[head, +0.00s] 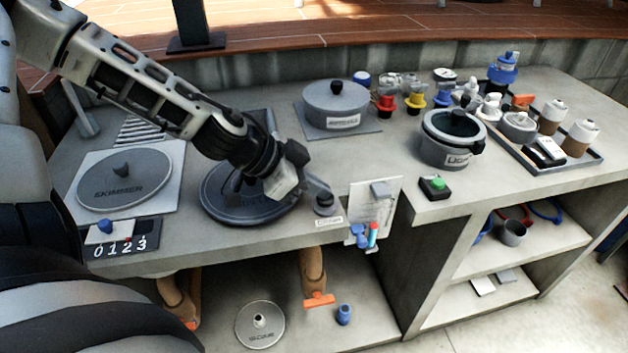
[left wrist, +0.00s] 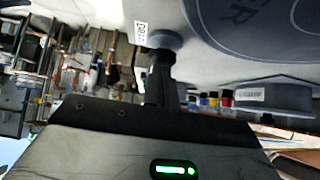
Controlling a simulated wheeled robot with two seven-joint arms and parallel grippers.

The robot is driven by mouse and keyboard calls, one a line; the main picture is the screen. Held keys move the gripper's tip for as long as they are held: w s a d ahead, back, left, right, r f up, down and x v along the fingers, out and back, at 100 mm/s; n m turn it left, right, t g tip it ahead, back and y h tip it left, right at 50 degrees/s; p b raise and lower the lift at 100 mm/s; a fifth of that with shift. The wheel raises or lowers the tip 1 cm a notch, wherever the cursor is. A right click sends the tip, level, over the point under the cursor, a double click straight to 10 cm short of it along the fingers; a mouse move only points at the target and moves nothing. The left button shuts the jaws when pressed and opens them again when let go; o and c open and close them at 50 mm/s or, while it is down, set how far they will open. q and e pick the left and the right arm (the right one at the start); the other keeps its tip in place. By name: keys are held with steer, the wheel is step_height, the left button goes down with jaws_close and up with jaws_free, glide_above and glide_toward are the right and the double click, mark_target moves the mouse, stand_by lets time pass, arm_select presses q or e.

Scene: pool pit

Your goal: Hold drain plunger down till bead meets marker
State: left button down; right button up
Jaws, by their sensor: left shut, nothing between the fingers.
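The drain plunger (head: 325,208) is a dark round knob at the counter's front edge, beside a small white label (head: 329,221). In the left wrist view the plunger (left wrist: 168,40) is ahead of the fingers, next to the label reading DRAIN. My left gripper (head: 318,188) is shut and empty, its tips at the plunger's top; I cannot tell contact from a tiny gap. A pale panel (head: 367,200) hangs right of the plunger, with blue pieces (head: 359,236) and a red-and-cyan tube-like piece (head: 373,235) low on it. Bead and marker are too small to tell apart. My right gripper is not in view.
A large dark round lid (head: 225,205) lies under my left forearm. A SKIMMER lid (head: 122,182) and a 0-1-2-3 dial plate (head: 119,241) are left. A green button box (head: 435,187), grey pot (head: 451,143) and crowded tray (head: 498,155) stand right.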

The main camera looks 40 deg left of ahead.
arm_select(q)
steer(key=shift+s+f, duration=0.5)
steer(key=shift+f, duration=0.15)
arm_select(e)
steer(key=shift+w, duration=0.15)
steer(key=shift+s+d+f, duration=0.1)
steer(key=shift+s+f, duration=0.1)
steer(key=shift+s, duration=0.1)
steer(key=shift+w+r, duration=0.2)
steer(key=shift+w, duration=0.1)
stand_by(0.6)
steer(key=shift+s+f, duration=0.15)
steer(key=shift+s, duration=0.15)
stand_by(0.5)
arm_select(q)
steer(key=s+a+r+p, duration=0.2)
steer(key=r+p, duration=0.1)
steer(key=r, duration=0.3)
steer(key=s+a+r+p, duration=0.2)
steer(key=r+p, duration=0.1)
steer(key=r, duration=0.3)
steer(key=shift+s+a+r, duration=0.2)
steer(key=shift+a, duration=0.05)
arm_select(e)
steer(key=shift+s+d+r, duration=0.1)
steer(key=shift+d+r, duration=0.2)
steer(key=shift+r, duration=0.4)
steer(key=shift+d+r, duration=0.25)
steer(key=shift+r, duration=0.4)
